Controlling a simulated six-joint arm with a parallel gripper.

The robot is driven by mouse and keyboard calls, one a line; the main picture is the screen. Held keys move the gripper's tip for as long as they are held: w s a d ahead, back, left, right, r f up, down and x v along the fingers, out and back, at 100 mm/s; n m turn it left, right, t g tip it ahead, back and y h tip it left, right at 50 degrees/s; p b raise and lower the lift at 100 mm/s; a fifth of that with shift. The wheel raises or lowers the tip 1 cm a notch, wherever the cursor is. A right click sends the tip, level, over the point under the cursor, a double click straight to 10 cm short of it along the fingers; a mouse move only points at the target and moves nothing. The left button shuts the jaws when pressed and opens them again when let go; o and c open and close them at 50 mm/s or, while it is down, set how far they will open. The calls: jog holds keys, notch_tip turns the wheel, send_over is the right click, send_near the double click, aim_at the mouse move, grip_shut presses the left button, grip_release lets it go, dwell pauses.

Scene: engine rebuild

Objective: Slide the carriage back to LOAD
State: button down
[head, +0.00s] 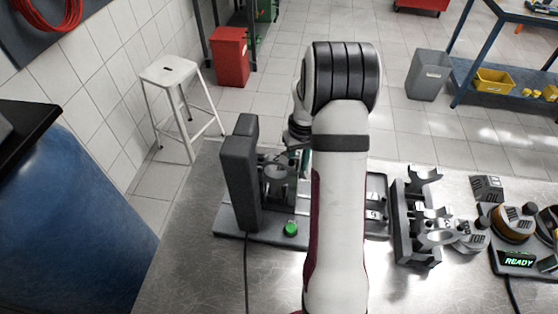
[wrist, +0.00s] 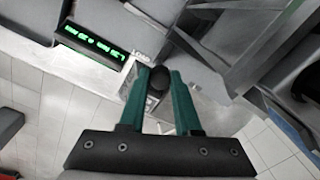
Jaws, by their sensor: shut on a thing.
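I take the knob for the carriage's handle. In the head view, the grey machine (head: 240,175) stands on a base with a green button (head: 290,229). My arm hides most of the gripper, the knob and the carriage there; only a sliver of green finger (head: 305,160) shows. The carriage's exact position cannot be told.
A rack with metal rods (head: 420,215) stands on the bench right of my arm. Farther right is a panel reading READY (head: 518,260) among several blocks and round parts. A cable (head: 246,270) runs down the bench's front. Bare bench lies at the front left.

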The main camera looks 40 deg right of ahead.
jog(key=shift+s+d, duration=2.45)
jog(key=shift+d, duration=0.05)
jog(key=shift+s+d, duration=0.1)
jog(key=c, duration=0.6)
grip_release()
jog(key=shift+r, duration=0.1)
notch_tip(320, 180, up, 16)
jog(key=shift+d+f, duration=0.2)
jog(key=shift+d, duration=0.1)
